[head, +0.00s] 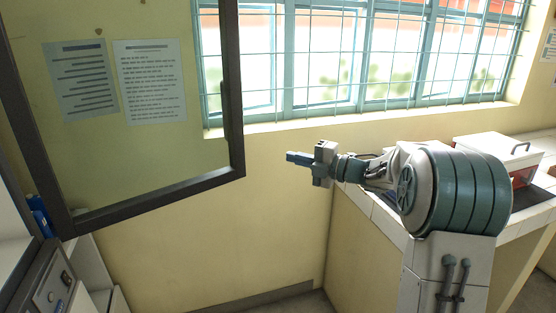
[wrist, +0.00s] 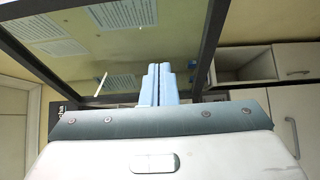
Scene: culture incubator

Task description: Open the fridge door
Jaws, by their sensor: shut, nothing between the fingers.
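The fridge door (head: 155,199) is a clear glass panel in a dark frame, at the left of the head view. It stands swung out from the white fridge body (head: 53,285) at the lower left. A dark handle (head: 223,100) shows on its right upright. My gripper (head: 290,157) is to the right of the door in the head view, with blue fingers pointing left toward it. The fingers are shut and empty. In the wrist view, my shut fingers (wrist: 159,70) overlap the view of the dark door frame (wrist: 212,35); contact cannot be told.
A barred window (head: 350,60) is in the back wall. A tiled counter (head: 385,215) with a white-lidded box (head: 495,150) stands at the right, behind my arm. Pale cabinets (wrist: 295,110) show at the right of the wrist view. Floor space is open between door and counter.

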